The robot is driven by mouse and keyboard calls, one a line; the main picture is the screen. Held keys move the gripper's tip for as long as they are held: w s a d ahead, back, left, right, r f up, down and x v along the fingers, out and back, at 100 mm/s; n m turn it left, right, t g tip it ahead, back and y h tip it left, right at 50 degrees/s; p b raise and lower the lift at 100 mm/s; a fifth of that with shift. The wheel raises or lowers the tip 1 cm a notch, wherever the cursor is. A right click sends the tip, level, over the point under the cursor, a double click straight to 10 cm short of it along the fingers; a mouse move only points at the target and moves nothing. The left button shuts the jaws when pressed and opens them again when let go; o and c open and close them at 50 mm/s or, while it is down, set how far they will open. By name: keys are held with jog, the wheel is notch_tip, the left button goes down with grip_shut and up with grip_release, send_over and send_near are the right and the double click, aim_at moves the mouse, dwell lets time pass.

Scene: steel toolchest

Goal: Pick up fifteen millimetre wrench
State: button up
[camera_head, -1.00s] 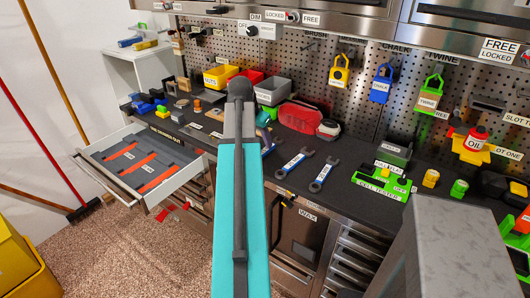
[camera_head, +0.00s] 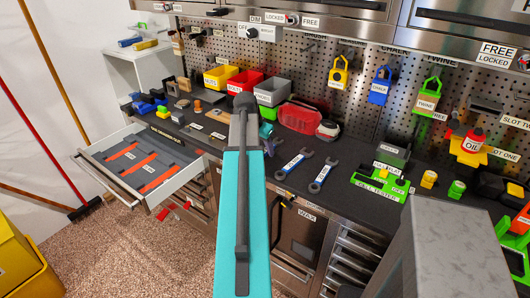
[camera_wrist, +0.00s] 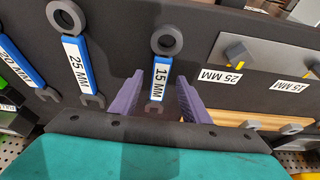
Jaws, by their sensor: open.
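The fifteen millimetre wrench (camera_wrist: 160,75) lies on the dark worktop in the wrist view, with a grey ring end at the top and a "15 MM" label on its handle. My gripper (camera_wrist: 160,88) is open, its two purple fingers on either side of the lower part of this wrench. Nothing is gripped; I cannot tell how far above the worktop the fingertips are. In the head view my arm hides most of this spot.
The 25 MM wrench (camera_wrist: 78,60) lies left of my gripper, and the 20 MM wrench (camera_wrist: 20,65) beyond it. A grey plate (camera_wrist: 260,60) with small parts is at the right. In the head view, an open drawer (camera_head: 125,188) juts out at left.

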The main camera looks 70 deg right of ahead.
dwell(0.5)
grip_shut()
jog(key=shift+r, duration=0.2)
jog(key=shift+r+b, duration=0.7)
jog(key=shift+r, duration=0.9)
jog(key=s+a+r+b, duration=0.1)
jog(key=s+a+b, duration=0.2)
jog(key=a+b, duration=0.5)
jog(key=shift+a+r, duration=0.15)
jog(key=shift+a, duration=3.65)
